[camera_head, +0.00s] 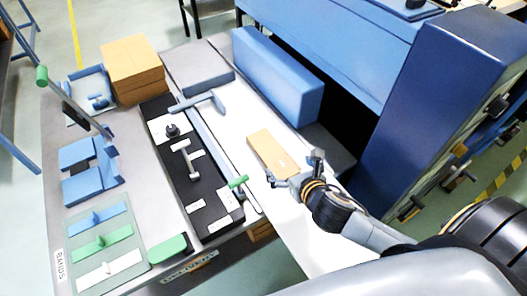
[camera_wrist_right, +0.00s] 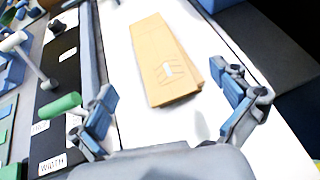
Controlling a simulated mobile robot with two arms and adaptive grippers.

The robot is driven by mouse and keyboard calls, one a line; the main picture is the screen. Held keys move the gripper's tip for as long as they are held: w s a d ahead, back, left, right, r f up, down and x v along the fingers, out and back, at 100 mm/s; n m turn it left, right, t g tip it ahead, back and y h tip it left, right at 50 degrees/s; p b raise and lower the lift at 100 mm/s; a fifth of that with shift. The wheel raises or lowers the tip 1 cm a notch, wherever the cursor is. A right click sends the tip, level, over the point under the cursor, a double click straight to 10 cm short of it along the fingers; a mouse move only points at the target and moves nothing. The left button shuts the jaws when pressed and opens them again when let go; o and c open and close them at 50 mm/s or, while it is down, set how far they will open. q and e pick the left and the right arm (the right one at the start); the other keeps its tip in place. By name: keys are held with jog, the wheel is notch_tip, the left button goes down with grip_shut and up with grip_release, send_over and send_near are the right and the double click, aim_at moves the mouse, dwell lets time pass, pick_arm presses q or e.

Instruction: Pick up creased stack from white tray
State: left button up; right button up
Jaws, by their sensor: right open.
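The creased stack (camera_head: 270,150) is a flat tan pile of kraft sheets with a small white arrow mark on top. It lies on the white tray (camera_head: 232,118), a long pale surface. In the right wrist view the stack (camera_wrist_right: 163,55) lies ahead of the fingers, with its edges slightly fanned. My right gripper (camera_head: 295,168) is open and empty, just short of the stack's near end. In the right wrist view its two blue-padded fingers (camera_wrist_right: 170,100) are spread to either side, apart from the stack. My left gripper is not in view.
A black panel (camera_head: 200,205) with levers and a green-handled rod stands left of the tray. A blue block (camera_head: 275,75) and a tall blue machine (camera_head: 440,100) bound the right side. A cardboard stack (camera_head: 133,68) sits at the back left.

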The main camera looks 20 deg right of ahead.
aim_at(273, 152)
jog(key=x, duration=0.4)
jog(key=shift+w+d+f, duration=0.2)
jog(key=shift+w+d, duration=0.05)
jog(key=shift+w+a+f, duration=0.1)
jog(key=shift+w+f, duration=0.05)
jog(key=shift+w, duration=0.2)
jog(key=shift+w+a+f, duration=0.15)
jog(key=shift+w+f, duration=0.1)
jog(key=shift+w, duration=0.3)
jog(key=x, duration=0.3)
jog(key=shift+w+a+f, duration=0.15)
jog(key=shift+w, duration=0.1)
jog(key=shift+w+f, duration=0.2)
jog(key=shift+w, duration=0.1)
jog(key=shift+s, duration=0.1)
jog(key=shift+c, duration=0.4)
jog(key=c, duration=0.3)
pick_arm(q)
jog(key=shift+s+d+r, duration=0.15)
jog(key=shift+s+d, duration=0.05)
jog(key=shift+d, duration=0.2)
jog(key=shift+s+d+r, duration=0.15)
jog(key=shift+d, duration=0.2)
pick_arm(e)
jog(key=c, duration=1)
